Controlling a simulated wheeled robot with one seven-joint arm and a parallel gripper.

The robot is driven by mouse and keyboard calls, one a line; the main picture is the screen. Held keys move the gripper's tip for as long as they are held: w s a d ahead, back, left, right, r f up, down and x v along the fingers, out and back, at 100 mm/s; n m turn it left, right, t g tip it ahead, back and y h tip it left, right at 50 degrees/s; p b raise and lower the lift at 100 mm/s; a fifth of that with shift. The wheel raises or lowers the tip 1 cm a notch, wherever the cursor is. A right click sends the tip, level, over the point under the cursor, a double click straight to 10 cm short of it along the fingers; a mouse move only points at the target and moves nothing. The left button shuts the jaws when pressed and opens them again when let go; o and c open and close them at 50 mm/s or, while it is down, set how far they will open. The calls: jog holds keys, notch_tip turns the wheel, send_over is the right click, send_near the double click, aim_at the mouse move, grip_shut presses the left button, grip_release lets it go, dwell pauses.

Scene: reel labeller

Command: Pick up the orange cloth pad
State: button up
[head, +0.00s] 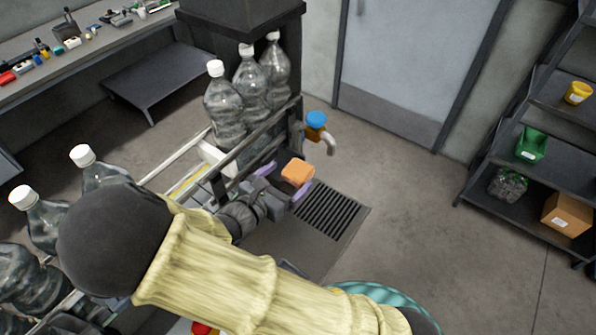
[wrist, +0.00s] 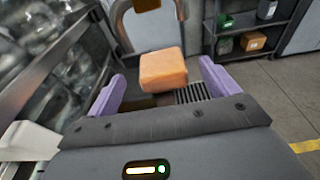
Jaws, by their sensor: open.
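The orange cloth pad (head: 298,172) is a small, soft-edged block beside the bottle line, near the blue-topped tap. In the wrist view the pad (wrist: 163,70) is in the upper middle, ahead of and between my two purple fingers. My gripper (head: 284,180) is open, with one finger on each side of the pad's direction. In the wrist view the gripper (wrist: 160,85) shows a gap between its fingers and the pad. The pad's underside and what it rests on are mostly hidden; a dark surface shows below it.
Clear bottles with white caps (head: 222,105) stand along the conveyor rail at left. A tap with a blue top (head: 316,122) is just behind the pad. A floor grate (head: 328,210) lies to the right. A dark shelf rack (head: 500,150) stands at far right, with open floor before it.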

aim_at(296, 170)
jog(key=x, duration=0.1)
jog(key=p+x, duration=0.1)
jog(key=x, duration=0.1)
jog(key=p+x, duration=0.1)
jog(key=shift+w+d+r, duration=0.15)
jog(key=shift+d+r, duration=0.05)
jog(key=shift+r, duration=0.05)
jog(key=shift+w+d+f, duration=0.2)
jog(key=shift+w+f, duration=0.05)
jog(key=shift+w, duration=0.1)
jog(key=shift+s, duration=0.1)
jog(key=shift+s+a+r, duration=0.1)
jog(key=c, duration=1.1)
